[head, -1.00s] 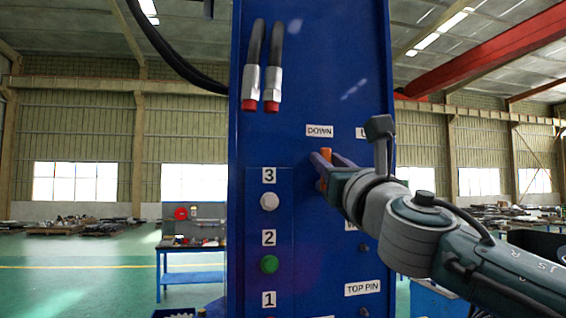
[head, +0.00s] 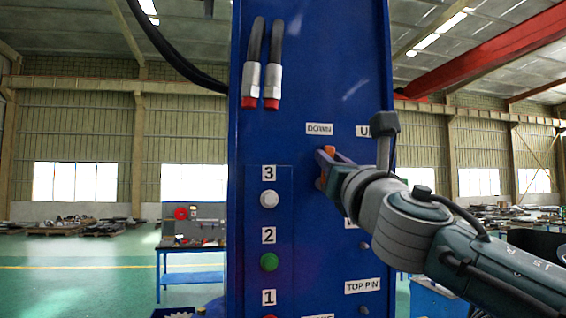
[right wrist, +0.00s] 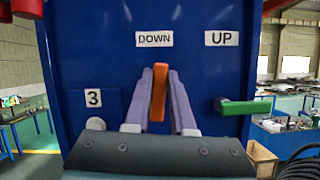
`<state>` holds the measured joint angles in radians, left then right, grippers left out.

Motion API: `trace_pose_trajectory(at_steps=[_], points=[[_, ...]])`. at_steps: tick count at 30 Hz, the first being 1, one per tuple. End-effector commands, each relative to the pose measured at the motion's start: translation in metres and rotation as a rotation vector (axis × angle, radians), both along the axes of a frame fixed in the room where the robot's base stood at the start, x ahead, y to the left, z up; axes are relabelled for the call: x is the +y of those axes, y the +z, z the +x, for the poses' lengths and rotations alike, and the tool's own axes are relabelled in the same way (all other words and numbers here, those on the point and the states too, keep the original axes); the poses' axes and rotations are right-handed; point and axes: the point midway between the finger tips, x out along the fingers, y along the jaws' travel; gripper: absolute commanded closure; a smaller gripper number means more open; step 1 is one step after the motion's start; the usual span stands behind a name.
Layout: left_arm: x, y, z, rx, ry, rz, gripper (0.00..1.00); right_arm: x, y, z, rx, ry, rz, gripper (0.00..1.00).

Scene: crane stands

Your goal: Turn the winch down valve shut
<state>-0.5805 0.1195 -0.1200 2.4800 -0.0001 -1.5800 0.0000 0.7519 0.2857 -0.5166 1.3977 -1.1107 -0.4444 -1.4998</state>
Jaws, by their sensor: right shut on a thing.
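The winch down valve has an orange handle (right wrist: 159,91) below the DOWN label (right wrist: 154,39) on the blue panel. In the right wrist view the handle stands about upright between the two purple-grey fingers. My right gripper (right wrist: 160,100) is shut on it. In the head view the handle's orange top (head: 329,150) shows beside my right gripper (head: 326,168), and the fingers hide most of the valve. My left gripper is not in view.
A green handle (right wrist: 245,106) sticks out sideways under the UP label (right wrist: 221,38), to the right of my fingers. Buttons 3 (head: 269,199) and 2 (head: 269,262) are left of the gripper. Two hoses (head: 263,70) hang above. A workbench (head: 192,245) stands behind on the left.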

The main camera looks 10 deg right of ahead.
Motion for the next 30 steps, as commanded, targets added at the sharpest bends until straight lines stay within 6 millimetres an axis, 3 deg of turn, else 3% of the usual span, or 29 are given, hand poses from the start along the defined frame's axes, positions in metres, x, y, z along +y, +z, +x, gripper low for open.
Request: trace_pose_trajectory(at_steps=[30], points=[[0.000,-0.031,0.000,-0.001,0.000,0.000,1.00,-0.028,-0.019,0.001,0.031,0.001,0.938,1.00]])
